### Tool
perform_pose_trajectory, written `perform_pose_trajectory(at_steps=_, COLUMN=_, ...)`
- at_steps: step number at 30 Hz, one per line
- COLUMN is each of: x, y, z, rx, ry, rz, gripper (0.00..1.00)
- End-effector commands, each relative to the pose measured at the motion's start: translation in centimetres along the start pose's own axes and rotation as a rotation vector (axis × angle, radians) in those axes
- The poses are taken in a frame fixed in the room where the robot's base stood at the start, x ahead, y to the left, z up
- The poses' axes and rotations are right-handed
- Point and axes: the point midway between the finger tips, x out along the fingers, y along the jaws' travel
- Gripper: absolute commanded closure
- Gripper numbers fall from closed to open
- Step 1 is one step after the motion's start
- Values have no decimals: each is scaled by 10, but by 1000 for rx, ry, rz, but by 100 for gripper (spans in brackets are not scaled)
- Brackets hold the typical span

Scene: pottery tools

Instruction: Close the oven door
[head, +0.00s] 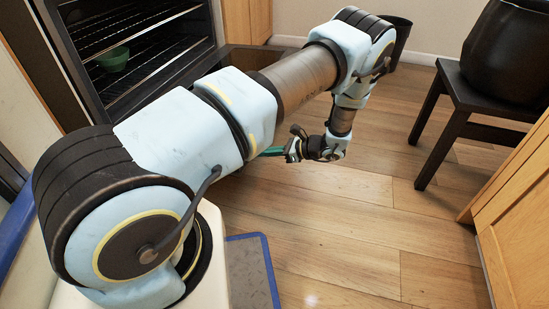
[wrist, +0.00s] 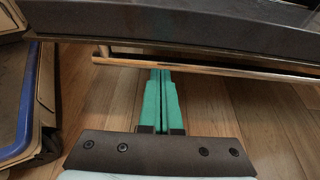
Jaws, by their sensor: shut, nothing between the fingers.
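The oven (head: 150,45) stands open at the upper left of the head view, with its wire racks showing. Its door is mostly hidden behind my arm there. In the wrist view the dark oven door (wrist: 190,30) spans the top, with a metal handle bar (wrist: 215,69) along its edge. My gripper (wrist: 161,73) has teal fingers pressed together and empty. The fingertips are at the handle bar, left of its middle; I cannot tell whether they touch it. In the head view my gripper (head: 272,151) is low over the floor, partly hidden by my arm.
A green bowl (head: 113,58) sits on a rack inside the oven. A dark stool (head: 465,100) bearing a large black pot (head: 508,52) stands at the right. A wooden cabinet (head: 520,215) is at the right edge. The wooden floor (head: 350,225) between is clear.

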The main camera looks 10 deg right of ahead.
Motion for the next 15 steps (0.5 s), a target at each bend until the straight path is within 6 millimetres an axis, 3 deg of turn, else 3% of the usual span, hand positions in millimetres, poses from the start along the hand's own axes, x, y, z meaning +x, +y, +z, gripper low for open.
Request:
perform_pose_trajectory(at_steps=6, x=-6, y=1, z=18, rx=0, ry=0, rz=2, gripper=100)
perform_pose_trajectory(at_steps=15, x=-7, y=1, z=22, rx=1, ry=-1, rz=2, gripper=100)
